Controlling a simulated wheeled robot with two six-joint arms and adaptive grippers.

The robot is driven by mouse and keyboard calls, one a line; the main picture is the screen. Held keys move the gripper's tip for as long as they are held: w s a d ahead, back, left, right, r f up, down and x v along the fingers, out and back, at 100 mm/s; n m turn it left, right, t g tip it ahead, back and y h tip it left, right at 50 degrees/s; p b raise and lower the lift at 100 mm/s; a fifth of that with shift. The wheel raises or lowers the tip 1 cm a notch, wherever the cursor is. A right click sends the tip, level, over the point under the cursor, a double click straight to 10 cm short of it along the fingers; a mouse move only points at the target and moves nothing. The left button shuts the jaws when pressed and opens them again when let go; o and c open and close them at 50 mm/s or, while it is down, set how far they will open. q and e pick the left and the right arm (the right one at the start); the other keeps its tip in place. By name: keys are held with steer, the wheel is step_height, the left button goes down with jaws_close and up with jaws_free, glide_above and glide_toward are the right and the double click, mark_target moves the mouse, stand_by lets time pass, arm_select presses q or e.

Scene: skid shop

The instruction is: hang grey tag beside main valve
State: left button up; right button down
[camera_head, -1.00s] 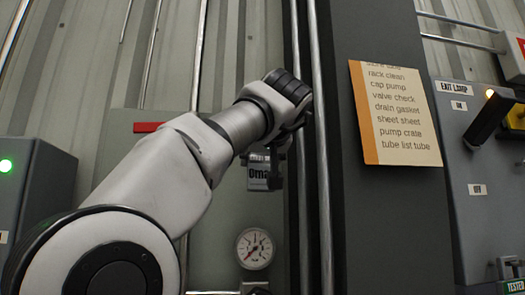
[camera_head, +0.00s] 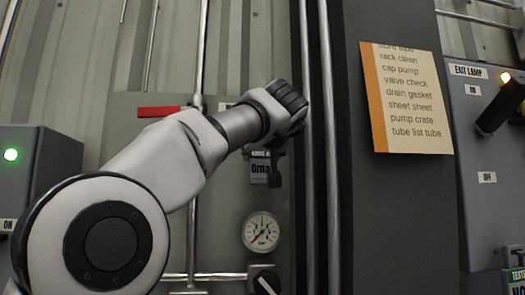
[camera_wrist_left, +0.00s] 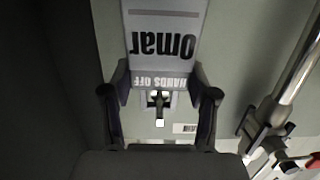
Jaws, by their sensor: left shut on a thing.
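The grey tag (camera_head: 260,172) hangs in my left gripper (camera_head: 274,160), in front of the grey-green panel. In the left wrist view the tag (camera_wrist_left: 165,35) shows upside down, with "HANDS OFF" and "Omar" on it. The fingers of my left gripper (camera_wrist_left: 160,100) are at both sides of its lettered end. A small dark peg-like part with a pale tip shows between the fingers; I cannot tell whether the tag touches it. A red lever (camera_head: 158,112), perhaps the main valve's, is left of the tag on a vertical pipe; its red end shows in the wrist view (camera_wrist_left: 300,162). My right gripper is not in view.
A round gauge (camera_head: 261,232) sits below the tag. Vertical pipes (camera_head: 322,200) and a dark column (camera_head: 385,210) stand close to the right. A paper list (camera_head: 408,100) is on the column. A grey box with a green lamp (camera_head: 45,165) is at the left.

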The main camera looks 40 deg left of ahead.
arm_select(q)
steer(key=shift+s+r, duration=0.1)
steer(key=shift+s, duration=0.05)
steer(key=o, duration=0.9)
steer(key=shift+o, duration=0.2)
